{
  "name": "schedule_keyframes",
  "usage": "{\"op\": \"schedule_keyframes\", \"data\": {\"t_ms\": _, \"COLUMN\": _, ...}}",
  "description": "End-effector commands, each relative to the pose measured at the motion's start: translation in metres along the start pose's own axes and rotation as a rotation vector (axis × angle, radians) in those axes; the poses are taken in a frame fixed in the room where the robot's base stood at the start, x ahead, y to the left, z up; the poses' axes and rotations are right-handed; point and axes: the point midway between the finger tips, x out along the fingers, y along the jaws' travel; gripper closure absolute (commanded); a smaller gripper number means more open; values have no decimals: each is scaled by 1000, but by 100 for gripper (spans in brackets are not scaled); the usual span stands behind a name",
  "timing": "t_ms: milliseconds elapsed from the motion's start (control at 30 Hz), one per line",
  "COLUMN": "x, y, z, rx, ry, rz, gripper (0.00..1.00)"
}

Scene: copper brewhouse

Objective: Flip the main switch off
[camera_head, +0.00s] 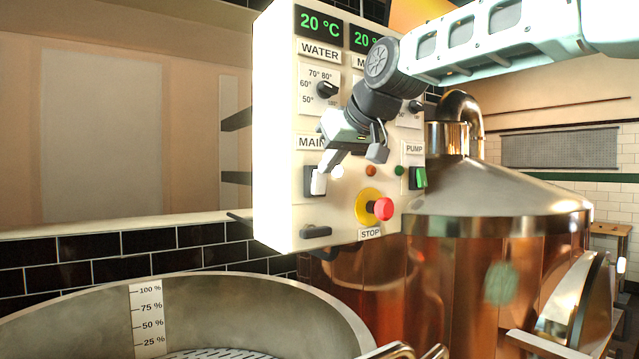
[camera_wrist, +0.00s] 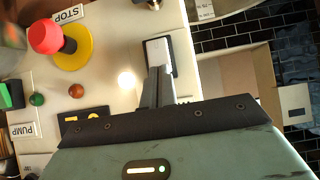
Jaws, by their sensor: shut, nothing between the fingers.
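The control panel (camera_head: 277,130) stands in front of me with a label starting "MAIN" (camera_head: 310,142). Below that label is the main switch (camera_head: 319,184), a pale rocker in a dark frame. The main switch also shows in the wrist view (camera_wrist: 160,50). My gripper (camera_head: 325,163) is shut and empty, its fingertips at the switch, covering part of it. In the wrist view the closed fingers (camera_wrist: 157,84) reach the switch's near end; I cannot tell whether they press it.
A red stop button (camera_head: 382,208) on a yellow base sticks out right of the switch. A green pump switch (camera_head: 419,178) is further right. A black knob (camera_head: 316,231) sits below. An open steel vessel (camera_head: 60,312) stands lower left, a copper kettle (camera_head: 460,260) behind right.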

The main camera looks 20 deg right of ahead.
Motion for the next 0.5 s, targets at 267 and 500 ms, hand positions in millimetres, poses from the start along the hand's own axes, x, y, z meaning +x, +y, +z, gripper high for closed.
{"op": "schedule_keyframes", "data": {"t_ms": 267, "x": 3, "y": 0, "z": 0, "rx": 0, "ry": -1, "rz": 0, "gripper": 100}}
{"op": "schedule_keyframes", "data": {"t_ms": 500, "x": 5, "y": 0, "z": 0, "rx": 0, "ry": -3, "rz": -1, "gripper": 100}}
